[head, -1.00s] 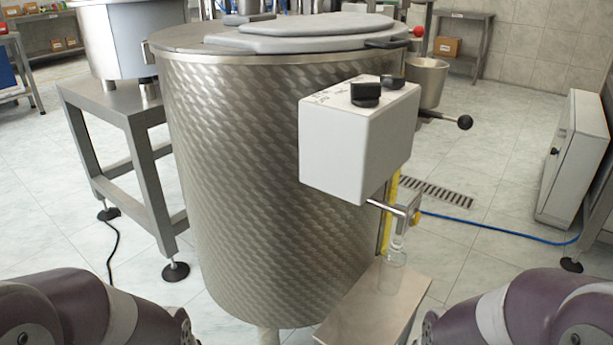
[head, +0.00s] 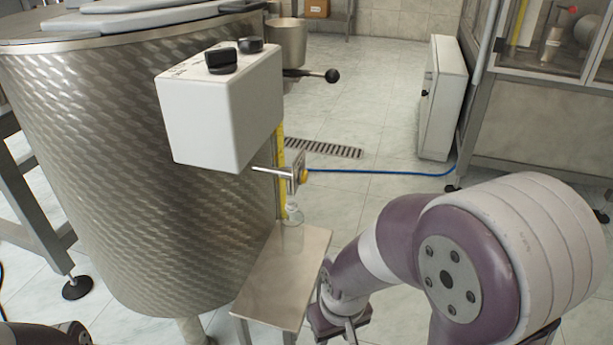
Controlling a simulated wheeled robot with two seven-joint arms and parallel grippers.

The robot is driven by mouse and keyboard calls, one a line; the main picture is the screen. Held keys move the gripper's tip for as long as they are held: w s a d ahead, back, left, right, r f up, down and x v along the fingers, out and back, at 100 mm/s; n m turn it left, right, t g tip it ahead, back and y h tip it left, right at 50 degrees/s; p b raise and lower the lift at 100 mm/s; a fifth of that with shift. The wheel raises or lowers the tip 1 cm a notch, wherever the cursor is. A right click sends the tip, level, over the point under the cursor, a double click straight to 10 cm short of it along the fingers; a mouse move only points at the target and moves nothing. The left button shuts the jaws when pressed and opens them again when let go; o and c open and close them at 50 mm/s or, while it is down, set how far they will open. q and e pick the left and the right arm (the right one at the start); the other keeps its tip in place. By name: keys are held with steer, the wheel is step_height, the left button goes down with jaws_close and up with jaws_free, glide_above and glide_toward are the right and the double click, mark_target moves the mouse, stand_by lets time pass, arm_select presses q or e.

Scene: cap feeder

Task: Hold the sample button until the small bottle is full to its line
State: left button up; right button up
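The sample valve (head: 289,174), a small metal block on a thin pipe, projects from the steel tank (head: 130,170) below the white box. A small clear glass piece (head: 292,213) shows under the valve, at the back of the metal shelf (head: 283,275). I cannot tell whether it is the small bottle; no fill line or liquid level can be made out. My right gripper (head: 340,322) is low, right of the shelf's front, apart from the button; its fingers are partly hidden and unclear. My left gripper is out of view.
The white control box (head: 222,120) with black knobs overhangs the valve. A black-knobbed lever (head: 331,76) sticks out behind it. A blue hose (head: 380,171) runs right along the floor to a white cabinet (head: 441,97). The floor right of the valve is open.

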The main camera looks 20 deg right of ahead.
jaws_close()
stand_by(1.7)
